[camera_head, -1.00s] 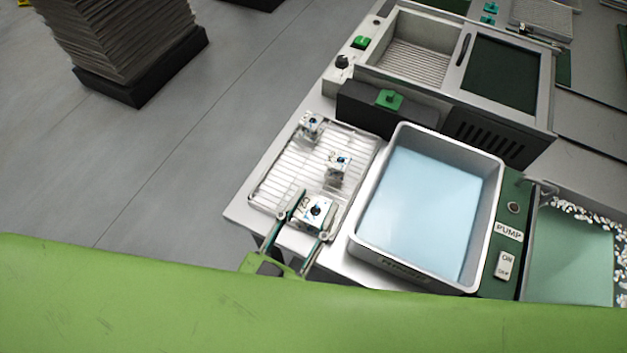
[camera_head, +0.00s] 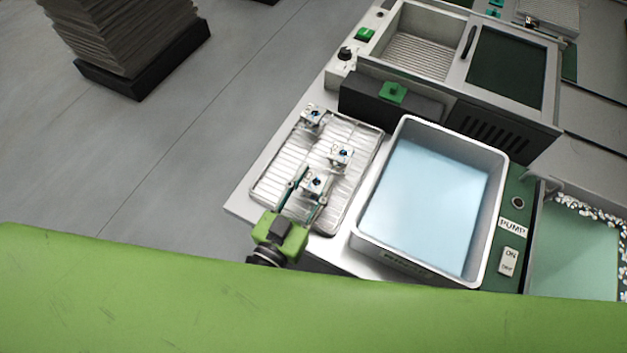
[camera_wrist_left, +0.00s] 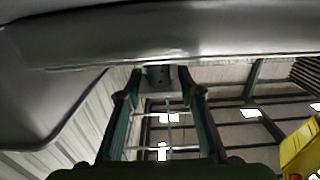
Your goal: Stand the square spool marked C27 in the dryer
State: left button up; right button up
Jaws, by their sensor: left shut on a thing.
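Three small pale square spools with dark blue centres show at the wire rack (camera_head: 268,187): one at its far end (camera_head: 312,117), one at its right middle (camera_head: 342,155) and the nearest one (camera_head: 316,182). I cannot read their marks. My left gripper (camera_head: 307,194) is shut on the nearest spool, over the near half of the rack. In the left wrist view a dark round part (camera_wrist_left: 160,75) shows between the fingers (camera_wrist_left: 162,98). The dryer (camera_head: 452,68) seems to be the grey box at the back, with an open ribbed compartment and a dark glass panel. My right gripper is not in view.
A grey tub (camera_head: 498,205) of pale blue liquid stands right of the rack, beside a green pump panel (camera_head: 512,190). A black block (camera_head: 362,100) with a green piece stands between rack and dryer. My green arm crosses the foreground.

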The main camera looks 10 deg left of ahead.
pick_arm(q)
jog(key=shift+f, duration=0.1)
jog(key=o, duration=1.2)
